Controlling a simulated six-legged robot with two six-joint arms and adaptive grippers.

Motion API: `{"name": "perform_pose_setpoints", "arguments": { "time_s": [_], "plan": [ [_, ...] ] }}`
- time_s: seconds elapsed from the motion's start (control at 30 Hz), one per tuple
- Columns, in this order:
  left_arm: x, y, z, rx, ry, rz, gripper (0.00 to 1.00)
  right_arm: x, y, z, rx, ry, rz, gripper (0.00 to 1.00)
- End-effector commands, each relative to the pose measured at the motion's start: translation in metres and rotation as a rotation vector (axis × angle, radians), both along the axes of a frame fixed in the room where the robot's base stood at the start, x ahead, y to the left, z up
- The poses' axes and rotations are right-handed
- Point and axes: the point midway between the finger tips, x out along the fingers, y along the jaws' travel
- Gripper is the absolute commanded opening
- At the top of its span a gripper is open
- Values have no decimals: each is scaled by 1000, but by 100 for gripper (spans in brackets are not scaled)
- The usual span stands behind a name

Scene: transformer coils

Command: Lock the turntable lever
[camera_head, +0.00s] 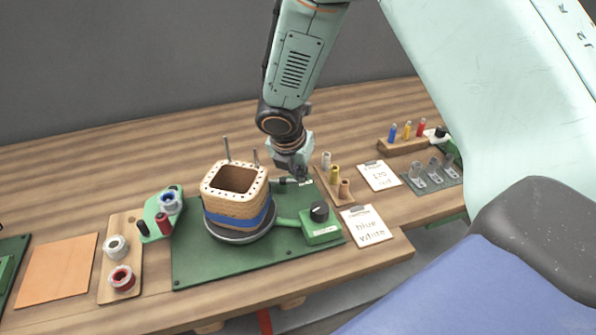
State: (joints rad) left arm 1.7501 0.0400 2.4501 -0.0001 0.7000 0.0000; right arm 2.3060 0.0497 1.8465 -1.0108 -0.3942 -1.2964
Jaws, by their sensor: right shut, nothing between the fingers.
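The turntable (240,237) is a dark round plate on a green base board (200,262). A square wooden coil former (232,208) with a blue band stands on it. A small dark and light lever-like piece (291,182) lies behind the former on the green board; I cannot tell if it is the lever or how it is set. My right gripper (299,172) is shut and empty, pointing down right at this piece. Its fingertips are small in view, and I cannot tell if they touch it. My left gripper is not in view.
A green box with a black knob (319,211) sits right of the turntable. Two thin rods stand behind the former. Wire spools (122,278) are on the left, a peg block (334,184) and note cards (366,226) on the right. An orange sheet (58,268) lies far left.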

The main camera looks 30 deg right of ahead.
Motion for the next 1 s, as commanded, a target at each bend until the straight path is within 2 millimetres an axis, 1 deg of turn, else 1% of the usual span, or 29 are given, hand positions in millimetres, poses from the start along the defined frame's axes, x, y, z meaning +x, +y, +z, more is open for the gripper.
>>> {"name": "perform_pose_setpoints", "arguments": {
  "time_s": [0.47, 0.57, 0.77, 1.0],
  "plan": [
    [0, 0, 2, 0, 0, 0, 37, 2, -5, 0, 2, 0, 110, 0],
    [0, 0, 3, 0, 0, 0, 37, 3, -7, 0, 2, -1, 166, 0],
    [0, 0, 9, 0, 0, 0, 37, 8, -14, 1, 3, -1, 331, 0],
    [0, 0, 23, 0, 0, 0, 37, 15, -20, 2, 3, -1, 545, 0]
  ]
}}
